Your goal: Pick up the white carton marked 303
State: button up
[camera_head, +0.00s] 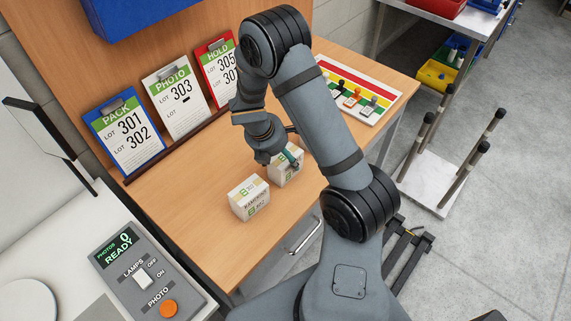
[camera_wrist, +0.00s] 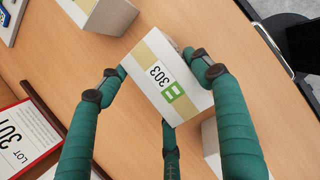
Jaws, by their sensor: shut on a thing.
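The white carton marked 303 (camera_wrist: 179,84) has a tan band and a green mark, and its number reads clearly in the wrist view. In the head view the held carton (camera_head: 283,170) is partly hidden by my gripper (camera_head: 290,158), over the wooden table. I cannot tell whether it touches the table.
Another white carton (camera_head: 249,198) stands close by on the wooden table (camera_head: 190,215). Lot boards (camera_head: 124,128) lean along the back, and a striped board with small pegs (camera_head: 356,92) lies at the right. A control panel (camera_head: 147,275) is at lower left.

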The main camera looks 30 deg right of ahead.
jog(key=c, duration=1.3)
jog(key=shift+r, duration=0.15)
